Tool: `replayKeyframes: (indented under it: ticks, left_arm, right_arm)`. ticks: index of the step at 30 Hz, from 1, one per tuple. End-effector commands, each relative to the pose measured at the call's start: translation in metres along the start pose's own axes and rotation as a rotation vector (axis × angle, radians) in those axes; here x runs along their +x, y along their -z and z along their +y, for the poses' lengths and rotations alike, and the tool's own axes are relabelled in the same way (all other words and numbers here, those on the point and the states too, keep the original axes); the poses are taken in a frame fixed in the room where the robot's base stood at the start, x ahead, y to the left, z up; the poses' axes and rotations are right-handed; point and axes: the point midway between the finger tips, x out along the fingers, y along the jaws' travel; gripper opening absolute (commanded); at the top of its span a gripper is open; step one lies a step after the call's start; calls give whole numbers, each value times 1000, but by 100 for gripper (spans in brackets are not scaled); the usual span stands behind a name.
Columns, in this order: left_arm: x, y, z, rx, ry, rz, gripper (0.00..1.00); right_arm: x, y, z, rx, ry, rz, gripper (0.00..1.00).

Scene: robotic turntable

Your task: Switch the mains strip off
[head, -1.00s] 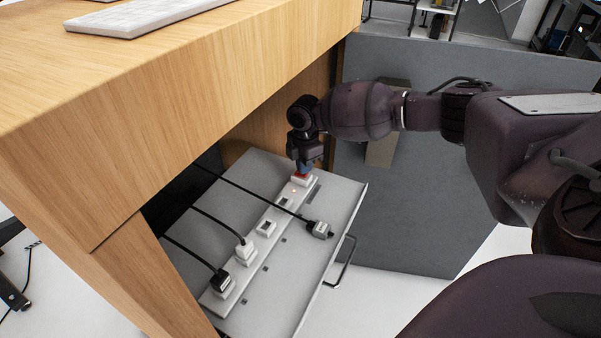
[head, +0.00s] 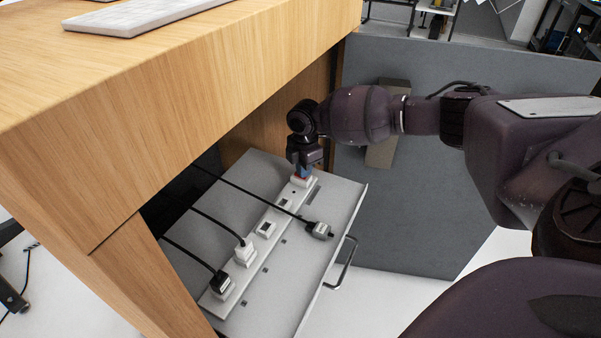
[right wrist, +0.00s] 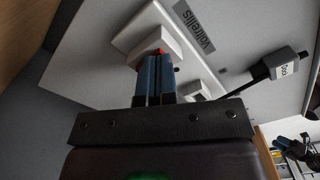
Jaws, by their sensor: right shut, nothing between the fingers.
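The white mains strip (head: 275,216) lies along the grey tray (head: 318,262) under the desk, with plugs in its near sockets. Its red switch (right wrist: 160,51) sits in a raised white housing (right wrist: 152,42) at the far end. My right gripper (head: 302,174) is shut and empty, pointing down at that housing. In the right wrist view its blue fingertips (right wrist: 155,62) are together at the switch and cover most of it; I cannot tell whether they press it. The strip's small indicator spot (head: 293,191) looks dark. My left gripper is not in view.
A black plug (head: 221,284) and a white plug (head: 245,252) sit in the strip. A loose grey plug labelled "Dock" (head: 320,230) lies on the tray. The wooden desk top (head: 200,70) overhangs at left; a grey panel (head: 420,220) stands behind.

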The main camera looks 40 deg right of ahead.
Motion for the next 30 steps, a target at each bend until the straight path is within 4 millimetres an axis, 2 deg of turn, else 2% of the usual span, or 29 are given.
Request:
replayKeyframes:
  ticks: [6,11,17,30]
  left_arm:
    - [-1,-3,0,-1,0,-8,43]
    - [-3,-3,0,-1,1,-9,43]
    - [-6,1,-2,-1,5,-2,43]
    - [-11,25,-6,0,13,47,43]
  right_arm:
    - [6,0,-1,0,5,-1,0]
    - [4,0,-2,0,5,-2,0]
    - [-9,0,-1,0,1,0,0]
    - [-40,0,0,-1,-1,1,0]
